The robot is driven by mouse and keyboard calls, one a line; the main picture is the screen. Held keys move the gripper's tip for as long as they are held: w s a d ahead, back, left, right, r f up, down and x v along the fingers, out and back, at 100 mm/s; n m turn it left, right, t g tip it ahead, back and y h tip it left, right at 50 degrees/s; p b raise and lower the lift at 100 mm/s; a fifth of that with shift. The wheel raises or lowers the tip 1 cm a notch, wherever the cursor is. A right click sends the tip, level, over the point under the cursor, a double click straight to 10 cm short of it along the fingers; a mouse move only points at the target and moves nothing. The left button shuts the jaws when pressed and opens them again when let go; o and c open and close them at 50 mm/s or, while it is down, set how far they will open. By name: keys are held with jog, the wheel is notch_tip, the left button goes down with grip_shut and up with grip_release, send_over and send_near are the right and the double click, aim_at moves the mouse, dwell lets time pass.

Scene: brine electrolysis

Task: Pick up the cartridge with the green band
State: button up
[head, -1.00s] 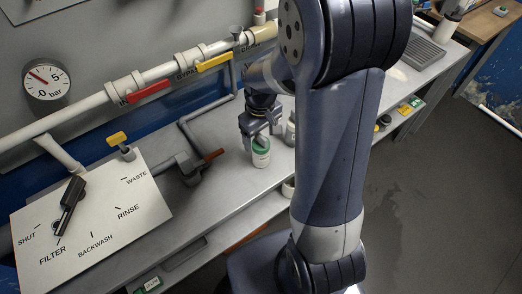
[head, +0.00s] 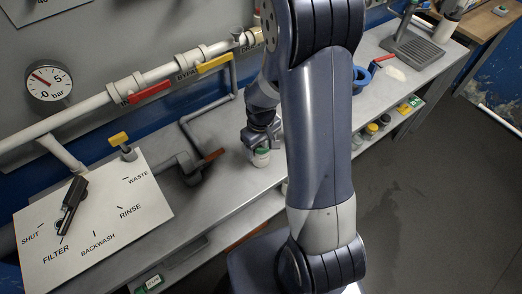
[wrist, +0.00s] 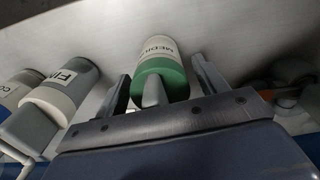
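The cartridge with the green band (head: 261,158) is a white cylinder on the bench, partly covered from above by my gripper (head: 261,138). In the wrist view, the green-banded cartridge (wrist: 160,72) shows part of a label reading "MEDI". It lies between the two fingers of my gripper (wrist: 163,85). The fingers are apart, with a visible gap on each side of the cartridge, so the gripper is open. How far down the cartridge the fingertips reach is hard to tell.
A grey-banded cartridge (wrist: 65,90) labelled "FIN" stands to the left in the wrist view, with another cartridge (wrist: 20,88) beyond it. An orange-handled pipe fitting (head: 192,168) is left of my gripper.

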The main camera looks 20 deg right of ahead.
jog(key=c, duration=1)
jog(key=shift+r, duration=0.1)
